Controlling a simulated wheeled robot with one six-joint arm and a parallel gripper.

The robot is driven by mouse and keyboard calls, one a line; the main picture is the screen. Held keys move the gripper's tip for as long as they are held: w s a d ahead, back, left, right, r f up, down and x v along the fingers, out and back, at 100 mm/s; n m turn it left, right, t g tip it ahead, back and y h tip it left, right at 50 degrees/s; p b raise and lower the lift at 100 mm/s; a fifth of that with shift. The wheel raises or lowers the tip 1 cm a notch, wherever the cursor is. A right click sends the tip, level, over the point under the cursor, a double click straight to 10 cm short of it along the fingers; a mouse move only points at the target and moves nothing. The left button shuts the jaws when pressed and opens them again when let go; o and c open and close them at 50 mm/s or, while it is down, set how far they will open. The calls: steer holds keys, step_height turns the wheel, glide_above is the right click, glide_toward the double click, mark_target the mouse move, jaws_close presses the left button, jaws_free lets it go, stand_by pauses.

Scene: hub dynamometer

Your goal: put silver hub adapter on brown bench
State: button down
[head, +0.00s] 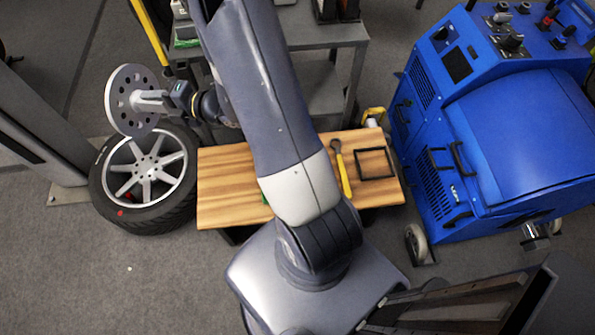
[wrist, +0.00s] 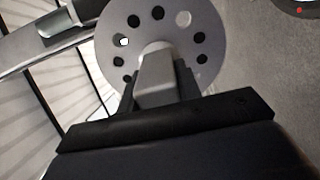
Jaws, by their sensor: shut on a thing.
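The silver hub adapter (head: 126,101) is a round disc with a ring of holes and a short stub. My gripper (head: 170,97) is shut on its stub, at the left in the head view. The disc also shows in the wrist view (wrist: 207,30), straight ahead of the jaws (wrist: 165,95). The adapter is held up in the air, apart from the bench. The brown bench (head: 222,180) has a striped wooden top and stands to the right of my gripper. My arm hides the middle of the bench.
A wheel with a tire (head: 146,180) lies below the adapter in the picture. On the bench are a yellow-handled tool (head: 342,168) and a dark square frame (head: 376,163). A blue machine (head: 490,130) stands at the right. The bench's left part looks clear.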

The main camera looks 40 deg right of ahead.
steer(key=s+a+f+n+g+y+b, duration=0.35)
steer(key=a+f+n+g, duration=0.25)
steer(key=f+n+g, duration=0.4)
steer(key=n+g+h+b, duration=0.3)
steer(key=n+h+b, duration=0.85)
steer(key=n, duration=1.85)
glide_above(227, 182)
steer(key=p, duration=0.1)
step_height(227, 182, down, 21)
steer(key=h, duration=0.2)
step_height(227, 182, down, 10)
steer(key=shift+f+b, duration=0.15)
steer(key=shift+b, duration=0.65)
steer(key=c, duration=1)
jaws_free()
step_height(227, 182, up, 12)
steer(key=shift+p, duration=1)
